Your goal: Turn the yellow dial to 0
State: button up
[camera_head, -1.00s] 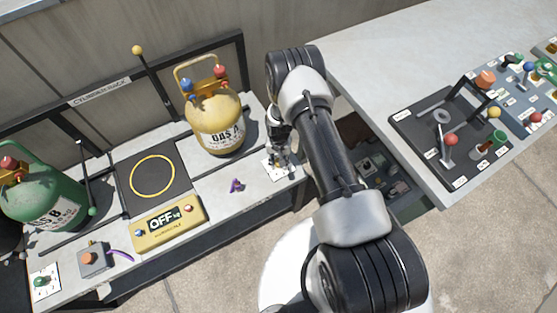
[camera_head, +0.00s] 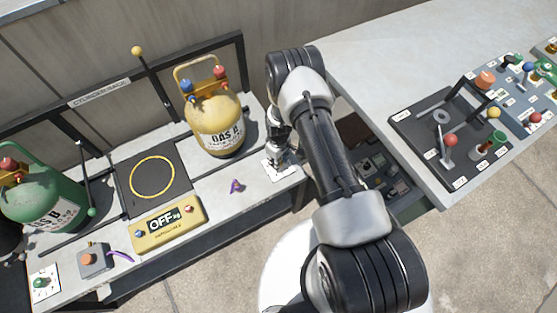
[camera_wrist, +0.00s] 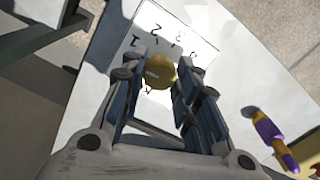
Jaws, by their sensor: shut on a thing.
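The yellow dial (camera_wrist: 160,70) shows in the wrist view on a white plate (camera_wrist: 207,50) with dark numerals around it; 1, 2 and 3 can be made out on its far side. A pale mark lies on the dial's left part; which numeral it points to I cannot tell. My gripper (camera_wrist: 161,80) is shut on the dial, with one finger on each side. In the head view my gripper (camera_head: 277,158) reaches down to the white plate (camera_head: 284,171) at the right end of the rack bench, and hides the dial there.
A small purple item (camera_head: 236,186) lies on the bench, and a yellow scale display (camera_head: 168,223) reads OFF. A grey counter (camera_head: 390,50) with lever panels is at right, above an open drawer (camera_head: 385,172).

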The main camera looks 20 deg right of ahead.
jog(key=n, duration=0.4)
jog(key=shift+n, duration=0.3)
dwell(0.5)
jog(key=o, duration=1.1)
jog(key=shift+c, duration=0.2)
notch_tip(320, 180, up, 12)
jog(key=shift+r, duration=0.1)
